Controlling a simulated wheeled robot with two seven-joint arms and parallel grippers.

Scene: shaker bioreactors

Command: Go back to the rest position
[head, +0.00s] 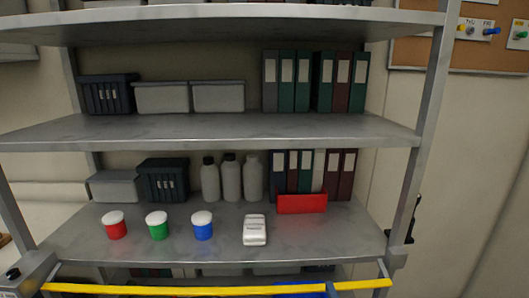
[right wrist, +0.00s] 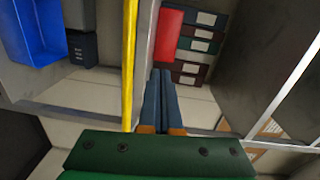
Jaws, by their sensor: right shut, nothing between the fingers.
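My right gripper (right wrist: 161,75) shows in the right wrist view with its two dark blue fingers shut together and nothing between them. The fingers are beside the yellow bar (right wrist: 129,60), which runs upright to their left in that view. In the head view, what looks like a dark blue fingertip of the right gripper (head: 331,289) shows at the bottom edge, by the yellow bar (head: 200,290). The rest of that arm is out of the picture. My left gripper is not in view.
A grey shelf rack (head: 200,128) stands ahead. Its lower shelf holds red (head: 115,229), green (head: 157,229) and blue (head: 203,229) white-lidded jars, a white device (head: 254,231), a red box (head: 302,203), bottles and binders. A blue bin (right wrist: 38,35) and rack post are near the right gripper.

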